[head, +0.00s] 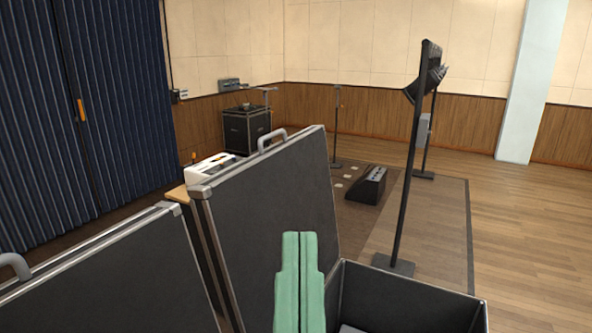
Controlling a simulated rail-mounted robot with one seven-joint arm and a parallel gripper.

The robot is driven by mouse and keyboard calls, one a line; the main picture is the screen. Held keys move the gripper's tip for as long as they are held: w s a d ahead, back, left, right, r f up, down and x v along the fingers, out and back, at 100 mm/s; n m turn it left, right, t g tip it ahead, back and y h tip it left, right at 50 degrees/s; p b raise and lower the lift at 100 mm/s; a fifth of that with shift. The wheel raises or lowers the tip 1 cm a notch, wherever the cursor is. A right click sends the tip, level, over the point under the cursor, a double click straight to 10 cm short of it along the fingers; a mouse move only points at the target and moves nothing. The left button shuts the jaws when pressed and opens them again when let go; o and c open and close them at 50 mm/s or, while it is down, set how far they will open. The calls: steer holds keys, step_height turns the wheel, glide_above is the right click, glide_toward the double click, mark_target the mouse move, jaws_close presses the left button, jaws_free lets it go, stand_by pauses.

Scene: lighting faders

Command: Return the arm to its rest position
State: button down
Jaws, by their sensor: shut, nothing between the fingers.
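My gripper (300,238) shows at the bottom middle of the head view as two pale green fingers, pressed together and pointing up in the picture. Nothing shows between the fingers. It appears in front of a large upright dark case panel with metal edges (270,215) and beside an open dark case (415,290). I cannot tell whether it touches either. The rest of my arm is out of view below. No lighting faders can be clearly made out.
Another dark panel (110,275) stands at lower left. A white device (208,167) sits on a wooden surface behind the panels. A black stand (408,180) rises behind the open case. The wooden floor (530,235) at right is clear.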

step_height(320, 180, up, 35)
steer(key=p, duration=3)
steer(key=shift+w+a, duration=0.15)
steer(key=shift+a, duration=0.15)
steer(key=shift+a+f, duration=0.1)
steer(key=shift+f, duration=0.05)
